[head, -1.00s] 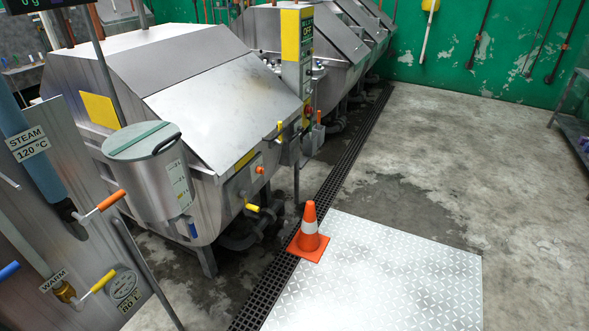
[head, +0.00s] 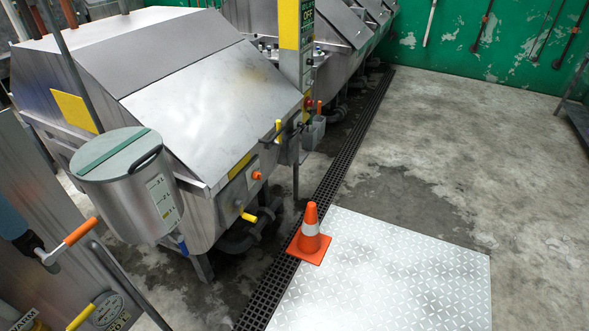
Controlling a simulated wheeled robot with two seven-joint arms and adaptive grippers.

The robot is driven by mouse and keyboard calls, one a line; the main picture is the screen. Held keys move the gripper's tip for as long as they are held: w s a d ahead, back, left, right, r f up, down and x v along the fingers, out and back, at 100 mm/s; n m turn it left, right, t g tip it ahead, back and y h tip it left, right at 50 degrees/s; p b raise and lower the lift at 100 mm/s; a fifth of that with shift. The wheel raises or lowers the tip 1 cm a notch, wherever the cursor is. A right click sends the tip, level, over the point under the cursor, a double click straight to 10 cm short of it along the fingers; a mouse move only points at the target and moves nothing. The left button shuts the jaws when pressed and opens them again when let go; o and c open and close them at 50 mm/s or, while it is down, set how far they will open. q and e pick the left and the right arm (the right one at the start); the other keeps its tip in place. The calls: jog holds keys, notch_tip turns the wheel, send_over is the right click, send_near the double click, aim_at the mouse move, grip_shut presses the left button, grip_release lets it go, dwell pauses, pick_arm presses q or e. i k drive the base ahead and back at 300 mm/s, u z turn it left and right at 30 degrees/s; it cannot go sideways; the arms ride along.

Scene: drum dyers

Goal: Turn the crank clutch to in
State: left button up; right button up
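No label reading crank clutch is legible, so I cannot tell which control is the clutch. The nearest steel dyeing drum machine (head: 185,85) stands at left with its sloped lid closed. On its right end are an upright yellow-handled lever (head: 278,130), an orange-red knob (head: 256,176) and a low yellow handle (head: 248,216). A control post (head: 289,30) with a yellow panel and a sign showing "OFF" rises behind them. An orange-handled valve (head: 80,231) is at lower left. Neither of my grippers is in view.
An orange traffic cone (head: 311,238) stands on the corner of a metal tread plate (head: 390,280). A floor drain grate (head: 345,150) runs along the machines. A lidded steel pot (head: 130,190) hangs at the machine's front. Open concrete floor (head: 460,140) lies to the right.

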aim_at(256, 175)
jog(key=i, duration=0.7)
jog(key=u, duration=0.65)
jog(key=i, duration=0.45)
jog(key=u, duration=0.4)
